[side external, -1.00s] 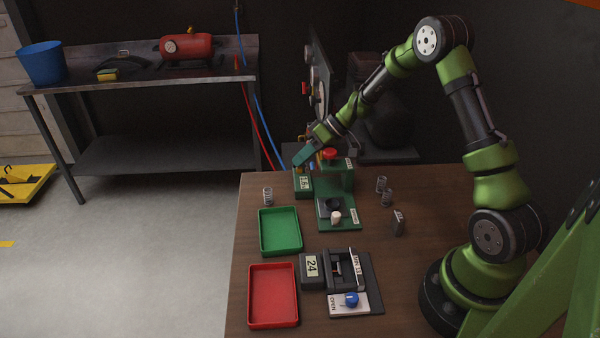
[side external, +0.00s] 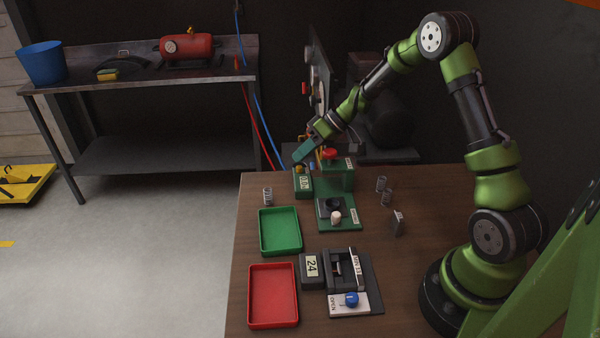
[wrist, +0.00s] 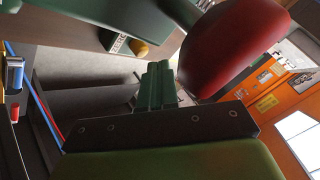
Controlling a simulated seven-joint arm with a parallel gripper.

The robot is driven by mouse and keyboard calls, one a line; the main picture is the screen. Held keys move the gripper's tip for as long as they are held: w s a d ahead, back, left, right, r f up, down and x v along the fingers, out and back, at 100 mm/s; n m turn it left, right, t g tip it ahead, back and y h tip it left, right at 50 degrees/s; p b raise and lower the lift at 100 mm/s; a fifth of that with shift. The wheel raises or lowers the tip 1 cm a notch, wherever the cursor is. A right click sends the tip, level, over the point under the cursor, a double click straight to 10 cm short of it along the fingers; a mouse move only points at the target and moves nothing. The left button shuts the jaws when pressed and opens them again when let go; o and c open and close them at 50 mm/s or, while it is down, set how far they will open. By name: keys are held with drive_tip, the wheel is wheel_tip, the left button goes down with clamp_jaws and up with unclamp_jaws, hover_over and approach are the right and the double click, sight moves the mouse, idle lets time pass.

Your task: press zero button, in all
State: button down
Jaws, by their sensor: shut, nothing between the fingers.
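My gripper (side external: 300,154) is shut and empty. In the side view its tip is just above the small green readout box (side external: 303,184) at the table's far edge, apart from it. A yellow button (side external: 299,168) on that box shows below the tip. In the wrist view my closed fingers (wrist: 155,84) are clear of the yellow button (wrist: 140,49) and the box's display (wrist: 118,44). The display's digits are too small to read surely. The green press (side external: 335,175) with a red knob (side external: 330,153) stands right beside the box; the red knob (wrist: 222,45) looms large in the wrist view.
Nearer are a green tray (side external: 261,232), a red tray (side external: 250,296) and a dark fixture (side external: 372,283) with a blue knob and a readout showing 24 (side external: 311,266). Small springs (side external: 267,195) and a grey block (side external: 398,223) stand on the table.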

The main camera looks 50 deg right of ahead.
drive_tip(key=shift+r, duration=0.15)
wheel_tip(320, 180, up, 5)
drive_tip(key=shift+f, duration=0.1)
idle(0.6)
idle(0.4)
